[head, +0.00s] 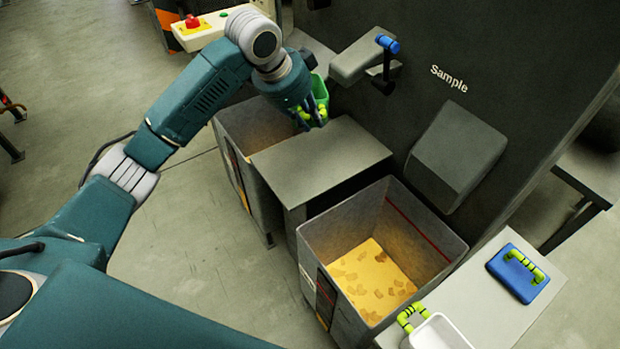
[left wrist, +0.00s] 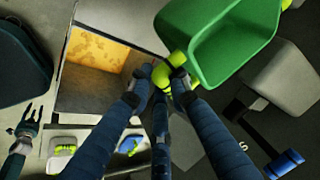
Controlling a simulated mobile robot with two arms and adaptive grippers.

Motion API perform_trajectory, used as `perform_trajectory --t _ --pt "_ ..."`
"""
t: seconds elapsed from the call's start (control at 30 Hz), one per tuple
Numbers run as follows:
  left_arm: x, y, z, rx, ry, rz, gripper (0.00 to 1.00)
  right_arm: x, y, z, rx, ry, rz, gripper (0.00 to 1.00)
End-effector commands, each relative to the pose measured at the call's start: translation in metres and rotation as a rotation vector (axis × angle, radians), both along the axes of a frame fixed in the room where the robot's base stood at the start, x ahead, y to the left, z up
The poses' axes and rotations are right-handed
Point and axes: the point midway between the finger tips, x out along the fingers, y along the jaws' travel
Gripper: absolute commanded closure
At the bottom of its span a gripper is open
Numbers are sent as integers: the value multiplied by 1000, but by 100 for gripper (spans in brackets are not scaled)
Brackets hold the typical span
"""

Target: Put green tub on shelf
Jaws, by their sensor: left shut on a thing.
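The green tub (head: 320,90) is in the air by the dark machine wall, above the grey ledge between two bins. My left gripper (head: 313,115) is shut on its yellow-green handle. In the left wrist view the green tub (left wrist: 232,45) is tilted, its open side showing, and my fingers (left wrist: 168,85) close around the handle. The grey flat-topped ledge (head: 320,160) is bare. A pale shelf-like table (head: 480,305) stands at the lower right.
A blue tub or lid (head: 515,275) with a yellow-green handle and a white tub (head: 440,332) sit on the pale table. An open bin (head: 440,235) holds yellow material. A lever with a blue knob (head: 388,43) and a grey chute (head: 457,155) jut from the wall.

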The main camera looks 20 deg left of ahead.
Motion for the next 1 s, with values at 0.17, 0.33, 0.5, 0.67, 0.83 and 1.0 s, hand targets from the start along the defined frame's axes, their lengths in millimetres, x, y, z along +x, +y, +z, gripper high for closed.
perform_trajectory --t 0.17,0.33,0.5,0.67,0.83,1.0 --pt "-2 0 -46 1 9 1 100 26 24 4 29 -39 -5 60" --pt "-2 0 -92 0 7 0 100 57 42 8 52 -84 -5 60" --pt "-1 0 -130 0 4 -1 100 54 35 9 43 -77 -2 60" --pt "0 1 -145 0 1 0 100 32 22 7 26 -44 -2 60" --pt "-1 1 -166 1 3 -1 100 21 18 7 21 -29 -2 60" --pt "0 1 -187 0 1 -1 100 26 19 8 23 -38 -3 60"
